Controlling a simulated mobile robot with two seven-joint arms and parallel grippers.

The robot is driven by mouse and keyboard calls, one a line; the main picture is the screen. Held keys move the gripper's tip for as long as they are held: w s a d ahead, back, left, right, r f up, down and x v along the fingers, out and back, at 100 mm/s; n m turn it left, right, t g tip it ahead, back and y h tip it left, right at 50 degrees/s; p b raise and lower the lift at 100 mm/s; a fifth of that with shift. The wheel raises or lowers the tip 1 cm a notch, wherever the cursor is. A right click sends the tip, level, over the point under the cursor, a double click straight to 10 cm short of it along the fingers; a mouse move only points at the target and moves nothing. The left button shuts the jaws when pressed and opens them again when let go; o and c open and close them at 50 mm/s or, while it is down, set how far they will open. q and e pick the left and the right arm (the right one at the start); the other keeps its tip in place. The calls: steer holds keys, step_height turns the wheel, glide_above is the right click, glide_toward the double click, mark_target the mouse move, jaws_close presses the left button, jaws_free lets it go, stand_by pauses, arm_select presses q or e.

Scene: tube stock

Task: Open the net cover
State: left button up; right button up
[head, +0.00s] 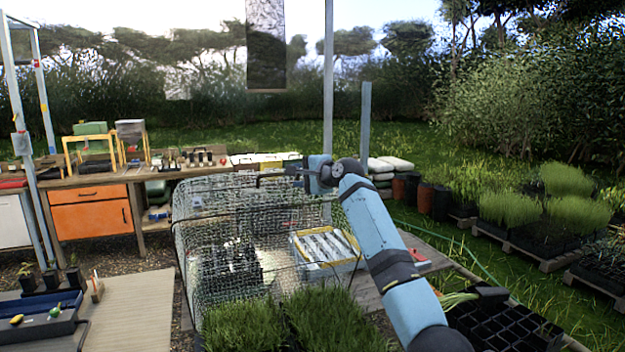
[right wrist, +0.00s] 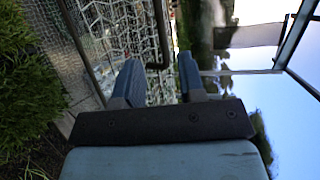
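The net cover (head: 215,215) is a wire-mesh dome in the middle of the head view. Its mesh also fills the upper left of the right wrist view (right wrist: 105,30). Through the mesh I see dark plant trays and a crate with white strips (head: 325,247). My right gripper (head: 292,171) is at the cover's upper right edge in the head view. In the right wrist view its two fingers (right wrist: 160,75) are apart, with a dark bent bar (right wrist: 162,30) in line with the gap. I cannot tell whether they touch it. My left gripper is not in view.
Green seedling trays (head: 290,322) stand in front of the cover. A bench with orange drawers (head: 90,208) is behind at left. A metal post (head: 328,100) rises behind the cover. Black cell trays (head: 500,325) lie at the lower right.

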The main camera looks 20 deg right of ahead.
steer(key=shift+b+v, duration=0.35)
steer(key=shift+v, duration=1.95)
steer(key=s+a+f+n+g+h, duration=0.15)
steer(key=s+f, duration=0.35)
steer(key=f, duration=0.7)
steer(key=s+f+n+h, duration=0.1)
steer(key=s+f+n, duration=0.3)
steer(key=f, duration=0.8)
steer(key=s+a+f+n+h, duration=0.1)
steer(key=s+f, duration=0.6)
steer(key=f, duration=0.5)
steer(key=s+a+f+n+g+p, duration=0.15)
steer(key=s+f+n, duration=0.35)
steer(key=s+f, duration=1)
steer(key=s+a+f+n, duration=0.1)
steer(key=s+n, duration=0.1)
steer(key=s, duration=0.9)
steer(key=s+a+f+n, duration=0.1)
steer(key=s+a+n, duration=0.1)
steer(key=s, duration=1)
steer(key=shift+a+f+n, duration=0.2)
steer(key=shift+a+n, duration=0.15)
steer(key=shift+n, duration=0.4)
